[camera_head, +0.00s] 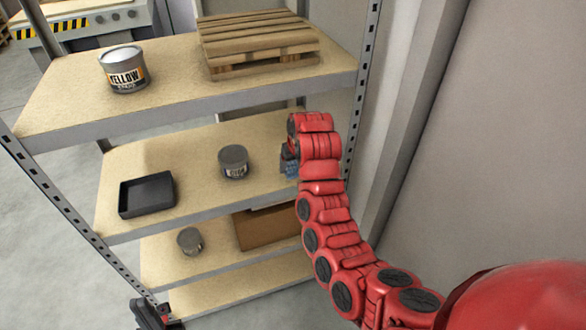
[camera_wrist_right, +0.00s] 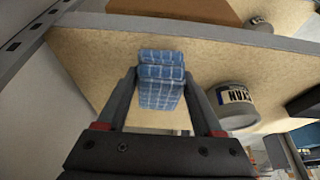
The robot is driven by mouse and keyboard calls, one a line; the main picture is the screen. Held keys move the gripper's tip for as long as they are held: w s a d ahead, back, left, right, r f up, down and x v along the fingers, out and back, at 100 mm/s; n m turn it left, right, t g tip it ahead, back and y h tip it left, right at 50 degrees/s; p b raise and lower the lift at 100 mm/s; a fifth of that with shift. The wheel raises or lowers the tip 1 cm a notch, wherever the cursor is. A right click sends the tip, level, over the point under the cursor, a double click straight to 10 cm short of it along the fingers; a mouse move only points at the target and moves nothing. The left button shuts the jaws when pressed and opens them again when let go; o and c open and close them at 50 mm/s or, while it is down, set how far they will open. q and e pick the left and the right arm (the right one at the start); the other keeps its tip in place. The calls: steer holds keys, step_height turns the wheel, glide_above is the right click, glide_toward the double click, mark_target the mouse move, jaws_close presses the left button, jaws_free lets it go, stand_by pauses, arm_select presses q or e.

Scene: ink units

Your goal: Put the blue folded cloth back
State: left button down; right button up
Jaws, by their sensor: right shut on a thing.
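The blue folded cloth (camera_wrist_right: 161,82), with a pale check pattern, is between the two fingers of my right gripper (camera_wrist_right: 160,76) in the right wrist view. The fingers press on its sides. In the head view my right gripper (camera_head: 291,152) is at the right end of the middle shelf (camera_head: 192,178), mostly hidden by my red arm. Only a small blue part of the cloth (camera_head: 289,165) shows there. I cannot tell whether the cloth touches the shelf. My left gripper (camera_head: 152,314) is low at the bottom left, dark and partly cut off; its jaws are unclear.
A grey can (camera_head: 233,162), labelled CYAN in the wrist view (camera_wrist_right: 236,105), and a black tray (camera_head: 146,194) stand on the middle shelf. A yellow-labelled can (camera_head: 124,69) and a wooden pallet (camera_head: 257,43) are above. A can (camera_head: 191,241) and cardboard box (camera_head: 268,226) are below.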

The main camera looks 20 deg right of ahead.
mark_target(293, 165)
steer(key=w, duration=0.1)
steer(key=w+d, duration=0.1)
steer(key=shift+w+p, duration=0.35)
steer(key=shift+w+f, duration=0.15)
steer(key=shift+w, duration=0.2)
steer(key=shift+f+p, duration=0.5)
steer(key=shift+p, duration=0.05)
step_height(293, 165, down, 2)
steer(key=shift+f+p, duration=0.1)
steer(key=shift+p, duration=0.4)
steer(key=shift+f, duration=0.15)
steer(key=o, duration=1.2)
